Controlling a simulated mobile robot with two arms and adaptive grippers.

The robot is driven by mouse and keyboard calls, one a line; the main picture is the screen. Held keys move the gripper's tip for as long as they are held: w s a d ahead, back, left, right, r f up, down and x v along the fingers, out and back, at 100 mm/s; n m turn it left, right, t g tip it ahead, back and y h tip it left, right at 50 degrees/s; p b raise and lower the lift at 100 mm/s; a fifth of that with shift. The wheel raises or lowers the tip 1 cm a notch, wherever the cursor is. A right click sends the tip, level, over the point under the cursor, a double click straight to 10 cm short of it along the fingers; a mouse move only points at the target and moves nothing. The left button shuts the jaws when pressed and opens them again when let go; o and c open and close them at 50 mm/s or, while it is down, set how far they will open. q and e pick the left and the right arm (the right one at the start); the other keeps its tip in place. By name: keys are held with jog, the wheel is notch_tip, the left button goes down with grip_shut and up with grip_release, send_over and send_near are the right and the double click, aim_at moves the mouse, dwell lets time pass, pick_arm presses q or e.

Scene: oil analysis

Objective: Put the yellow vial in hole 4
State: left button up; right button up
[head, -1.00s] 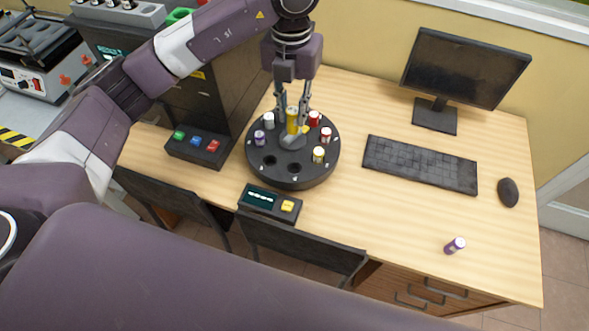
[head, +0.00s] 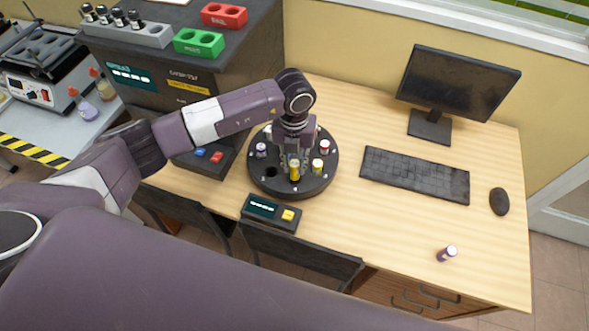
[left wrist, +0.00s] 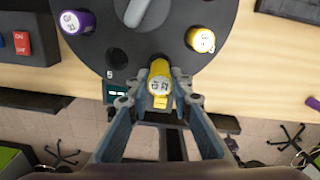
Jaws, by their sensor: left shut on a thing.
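The yellow vial (head: 295,170) is held upright between the fingers of my left gripper (head: 295,158), over the front part of the round black carousel (head: 263,186). In the left wrist view the vial's labelled cap (left wrist: 159,84) shows between the two fingers (left wrist: 160,98), near the carousel's rim. The vial covers the front hole below it; I cannot tell whether its bottom has entered. An empty hole (head: 271,172) is to its left. My right gripper is not in view.
On the carousel, a purple vial (head: 261,150) stands left, and a smaller yellow vial (head: 317,167) and a red vial (head: 325,147) right. A display box (head: 270,211) is in front. A loose purple vial (head: 447,253), keyboard (head: 415,175) and monitor (head: 458,75) are to the right.

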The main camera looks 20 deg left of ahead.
aim_at(294, 174)
pick_arm(q)
notch_tip(294, 174, down, 4)
jog(key=shift+r+p, duration=0.2)
jog(key=shift+p, duration=0.25)
jog(key=shift+f, duration=0.35)
jog(key=shift+f, duration=0.15)
jog(key=o, duration=1)
jog(key=shift+c, duration=0.2)
